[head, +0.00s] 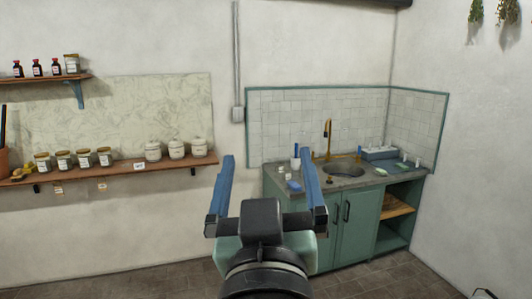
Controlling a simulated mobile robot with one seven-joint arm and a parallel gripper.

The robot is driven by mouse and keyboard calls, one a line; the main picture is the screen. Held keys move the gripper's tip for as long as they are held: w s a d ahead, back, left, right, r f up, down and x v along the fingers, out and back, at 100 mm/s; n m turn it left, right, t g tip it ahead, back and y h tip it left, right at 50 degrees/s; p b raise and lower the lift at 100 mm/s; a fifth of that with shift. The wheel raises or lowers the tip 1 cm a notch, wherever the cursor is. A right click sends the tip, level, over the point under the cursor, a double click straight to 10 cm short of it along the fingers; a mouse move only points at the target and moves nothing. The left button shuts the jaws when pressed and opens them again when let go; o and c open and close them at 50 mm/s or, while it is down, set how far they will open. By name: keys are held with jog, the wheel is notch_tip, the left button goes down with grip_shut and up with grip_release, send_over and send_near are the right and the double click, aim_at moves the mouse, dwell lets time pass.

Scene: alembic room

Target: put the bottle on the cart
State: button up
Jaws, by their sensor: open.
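My gripper (268,160) is in the lower middle of the head view. Its two blue fingers stand wide apart and point away from me, with nothing between them. Several small dark bottles (37,68) with red and white labels stand on the upper shelf at the far left, well away from my gripper. I cannot tell which bottle the task means. I see no cart that I can make out in this view.
A lower shelf (120,172) on the left wall holds several jars and white pots. A green sink cabinet (350,225) stands in the right corner, with a basin (344,170), brass tap and small items on top. Some tiled floor (400,280) is bare at lower right.

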jog(key=s+r+m+t, duration=0.1)
jog(key=s+r+t, duration=0.4)
jog(key=s+r, duration=0.5)
notch_tip(320, 180, up, 4)
jog(key=shift+s+t, duration=0.15)
jog(key=shift+t, duration=0.25)
